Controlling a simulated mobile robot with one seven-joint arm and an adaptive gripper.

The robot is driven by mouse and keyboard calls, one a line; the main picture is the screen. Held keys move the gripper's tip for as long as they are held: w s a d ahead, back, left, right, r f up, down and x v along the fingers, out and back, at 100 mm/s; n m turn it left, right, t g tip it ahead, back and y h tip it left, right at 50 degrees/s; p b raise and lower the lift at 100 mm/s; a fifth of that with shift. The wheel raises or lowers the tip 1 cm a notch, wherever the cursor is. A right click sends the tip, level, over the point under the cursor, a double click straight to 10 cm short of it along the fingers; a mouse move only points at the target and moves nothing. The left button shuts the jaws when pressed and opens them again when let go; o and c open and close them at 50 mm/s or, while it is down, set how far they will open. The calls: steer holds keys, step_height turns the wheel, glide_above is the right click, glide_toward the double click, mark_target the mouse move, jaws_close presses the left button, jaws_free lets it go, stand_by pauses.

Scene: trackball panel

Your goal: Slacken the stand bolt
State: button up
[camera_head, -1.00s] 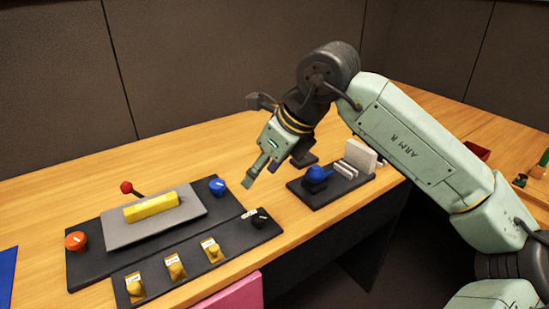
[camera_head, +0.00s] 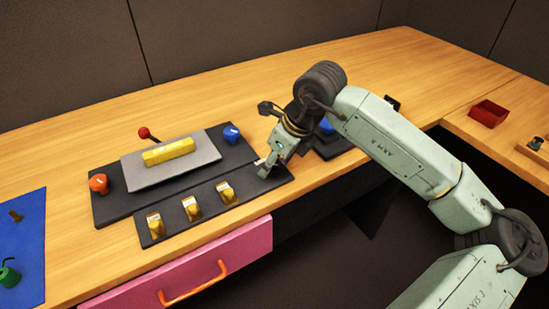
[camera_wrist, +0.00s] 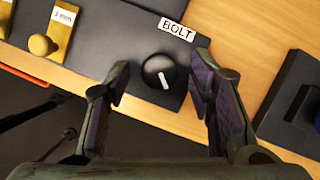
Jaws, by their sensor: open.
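The stand bolt is a round black knob with a white line, labelled BOLT; it shows in the wrist view (camera_wrist: 159,72) at the right end of the black panel. My gripper (camera_wrist: 158,90) is open there, with one finger on each side of the knob and a gap to both. In the head view my gripper (camera_head: 268,170) is low over the right end of the black panel (camera_head: 120,213), and it hides the knob. The BOLT label (camera_wrist: 177,30) lies just beyond the knob in the wrist view.
Yellow keys (camera_head: 191,208) stand in a row left of my gripper. A blue knob (camera_head: 231,133), an orange knob (camera_head: 98,184) and a red-tipped lever (camera_head: 145,133) surround a grey plate with a yellow bar (camera_head: 168,151). A pink drawer (camera_head: 195,270) is below the table edge.

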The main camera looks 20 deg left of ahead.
steer(key=shift+c, duration=0.4)
steer(key=c, duration=1.1)
